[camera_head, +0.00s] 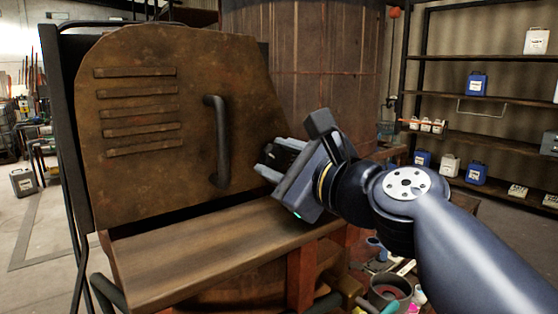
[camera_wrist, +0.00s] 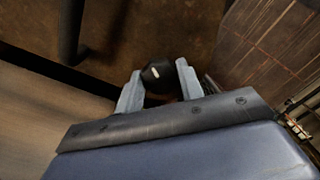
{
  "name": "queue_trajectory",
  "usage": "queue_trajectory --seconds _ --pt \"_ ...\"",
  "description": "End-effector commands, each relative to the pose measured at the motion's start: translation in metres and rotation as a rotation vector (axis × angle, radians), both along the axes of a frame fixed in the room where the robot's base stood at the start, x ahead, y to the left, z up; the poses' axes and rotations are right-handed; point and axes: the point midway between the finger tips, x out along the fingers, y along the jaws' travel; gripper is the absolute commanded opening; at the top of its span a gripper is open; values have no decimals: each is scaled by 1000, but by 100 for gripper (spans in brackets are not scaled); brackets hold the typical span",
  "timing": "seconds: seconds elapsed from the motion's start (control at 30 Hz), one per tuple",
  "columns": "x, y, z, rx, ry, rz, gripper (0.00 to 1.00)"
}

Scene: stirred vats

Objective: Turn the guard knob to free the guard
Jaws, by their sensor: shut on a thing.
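The guard (camera_head: 155,130) is a large rusty brown panel with slotted vents, standing upright at the left in the head view. A dark bar handle (camera_head: 216,140) is fixed on its right half. The guard knob (camera_wrist: 158,75) is a round black knob with a small white mark, seen in the wrist view against the brown panel. My gripper (camera_head: 264,171) is at the panel's lower right edge. In the wrist view its two grey fingers (camera_wrist: 158,84) are shut on the knob, one on each side. In the head view the knob is hidden by my gripper.
A brown ledge (camera_head: 200,245) runs below the guard. A large brown vat (camera_head: 320,75) stands behind it. Shelves (camera_head: 475,60) with blue and white canisters are at the right. A pot (camera_head: 388,291) and clutter lie low beneath my arm. Open floor (camera_head: 35,235) shows at the left.

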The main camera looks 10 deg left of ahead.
Motion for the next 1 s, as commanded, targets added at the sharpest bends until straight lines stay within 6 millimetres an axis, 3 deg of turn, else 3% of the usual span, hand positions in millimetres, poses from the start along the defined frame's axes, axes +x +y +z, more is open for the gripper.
queue_trajectory --seconds 0.17,0.2,0.43,0.77,1.0 --pt "0 0 0 0 1 1 13" --pt "0 0 0 0 1 1 39" --pt "0 0 0 1 2 1 58" --pt "-3 -4 0 2 0 -1 58" --pt "-27 -34 -2 3 -3 -6 58"
